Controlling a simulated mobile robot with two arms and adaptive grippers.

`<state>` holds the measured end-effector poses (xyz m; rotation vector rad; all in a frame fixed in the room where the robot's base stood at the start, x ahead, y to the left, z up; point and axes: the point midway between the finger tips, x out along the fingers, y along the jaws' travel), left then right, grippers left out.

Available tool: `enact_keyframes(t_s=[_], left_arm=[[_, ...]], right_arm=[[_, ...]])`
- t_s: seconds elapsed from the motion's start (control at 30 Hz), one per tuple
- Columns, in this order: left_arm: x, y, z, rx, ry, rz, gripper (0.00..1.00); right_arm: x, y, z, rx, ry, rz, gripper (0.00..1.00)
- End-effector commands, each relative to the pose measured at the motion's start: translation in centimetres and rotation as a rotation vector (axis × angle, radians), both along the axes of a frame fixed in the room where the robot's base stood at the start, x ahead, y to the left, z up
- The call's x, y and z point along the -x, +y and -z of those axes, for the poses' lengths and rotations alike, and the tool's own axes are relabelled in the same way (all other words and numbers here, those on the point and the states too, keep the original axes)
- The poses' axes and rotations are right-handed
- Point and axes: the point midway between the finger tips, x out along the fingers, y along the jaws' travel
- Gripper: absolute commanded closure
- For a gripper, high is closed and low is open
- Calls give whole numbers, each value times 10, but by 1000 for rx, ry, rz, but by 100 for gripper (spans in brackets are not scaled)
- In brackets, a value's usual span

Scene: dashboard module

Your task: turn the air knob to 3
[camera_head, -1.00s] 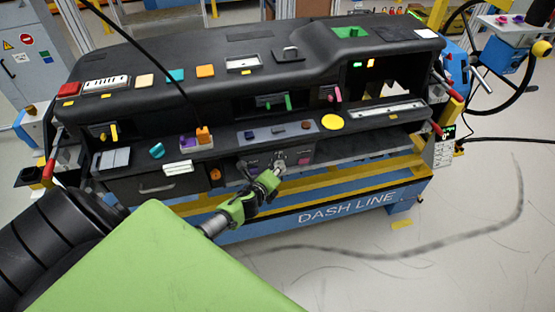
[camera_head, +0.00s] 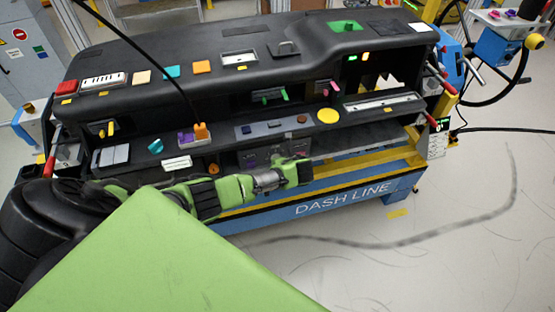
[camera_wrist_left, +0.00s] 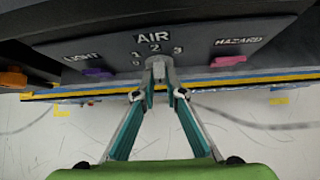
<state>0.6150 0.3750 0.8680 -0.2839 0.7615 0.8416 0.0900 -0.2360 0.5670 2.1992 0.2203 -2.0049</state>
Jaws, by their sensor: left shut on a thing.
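The grey air knob (camera_wrist_left: 158,71) stands on the dark control panel (camera_wrist_left: 112,53), under the word AIR and the numbers 0, 1, 2 and 3. Its upper end lies just below the 2; I cannot tell its exact setting. My left gripper (camera_wrist_left: 159,88) is shut on the knob, with a teal finger on each side. In the head view my green left arm reaches the panel's front, and its wrist hides the knob and fingertips. My right gripper is out of view.
A purple knob (camera_wrist_left: 97,74) marked LIGHT is left of the air knob, and a pink HAZARD button (camera_wrist_left: 229,61) is right. The panel belongs to a long black dashboard (camera_head: 190,50) on a blue stand (camera_head: 375,195). Open floor (camera_head: 440,260) lies in front.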

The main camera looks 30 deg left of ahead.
Motion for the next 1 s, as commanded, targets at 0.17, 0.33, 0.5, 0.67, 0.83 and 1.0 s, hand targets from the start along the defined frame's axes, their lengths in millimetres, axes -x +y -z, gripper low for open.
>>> enact_keyframes(t_s=[0.17, 0.33, 0.5, 0.67, 0.83, 1.0], left_arm=[[-3, -3, 5, -110, 128, -2, 100], [-5, -5, 9, -212, 249, -2, 100], [-6, -6, 11, -307, 358, -2, 100], [-7, -6, 12, -378, 443, -1, 100], [-8, -7, 10, -433, 508, -1, 100], [-8, -7, 9, -465, 545, -1, 100]], right_arm=[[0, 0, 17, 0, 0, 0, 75], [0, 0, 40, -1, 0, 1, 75], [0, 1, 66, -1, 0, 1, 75], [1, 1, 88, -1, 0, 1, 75], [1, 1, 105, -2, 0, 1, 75], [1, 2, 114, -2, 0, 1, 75]])
